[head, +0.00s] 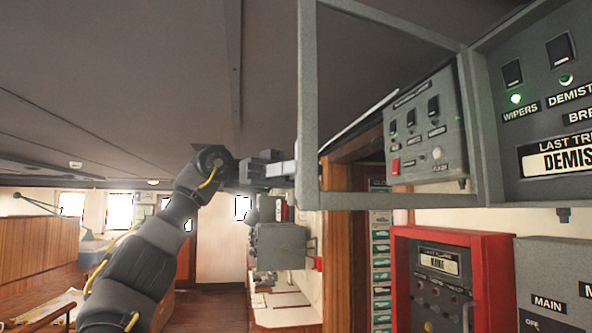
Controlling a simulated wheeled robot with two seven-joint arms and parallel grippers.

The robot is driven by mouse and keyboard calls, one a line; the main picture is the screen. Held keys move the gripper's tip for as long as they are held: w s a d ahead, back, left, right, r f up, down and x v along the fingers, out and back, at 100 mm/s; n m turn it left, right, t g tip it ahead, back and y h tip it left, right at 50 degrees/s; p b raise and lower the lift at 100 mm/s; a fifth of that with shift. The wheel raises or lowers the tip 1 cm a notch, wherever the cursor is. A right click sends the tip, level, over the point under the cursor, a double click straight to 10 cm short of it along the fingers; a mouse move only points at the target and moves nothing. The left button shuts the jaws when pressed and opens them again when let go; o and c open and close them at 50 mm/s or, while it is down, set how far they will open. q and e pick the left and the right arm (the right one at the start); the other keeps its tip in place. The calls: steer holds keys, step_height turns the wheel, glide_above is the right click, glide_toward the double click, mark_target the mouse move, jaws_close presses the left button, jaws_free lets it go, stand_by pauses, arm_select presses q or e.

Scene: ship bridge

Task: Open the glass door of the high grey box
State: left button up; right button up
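The high grey box (510,165) is at the upper right, with switches, green lamps and a "LAST TRIP" label. Its glass door (308,120) is a grey frame around a clear pane. It stands swung well out to the left from the box's left side, so the box front shows uncovered. My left gripper (283,169) is at the door's outer left edge, close to or touching the frame. Its fingertips meet the frame there, and I cannot tell whether they are closed on anything. My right gripper is out of view.
A grey switch panel (427,128) shows through the door pane. Below are a red box (407,275) and another grey box (560,262) marked "MAIN". A smaller grey box (280,246) hangs farther back above a counter (285,318). Floor at centre left looks open.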

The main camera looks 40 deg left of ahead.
arm_select(q)
steer(key=shift+w+a, duration=0.1)
steer(key=w+a, duration=0.1)
steer(key=a, duration=0.9)
steer(key=shift+w+a, duration=0.2)
steer(key=shift+w, duration=0.05)
steer(key=shift+a, duration=0.1)
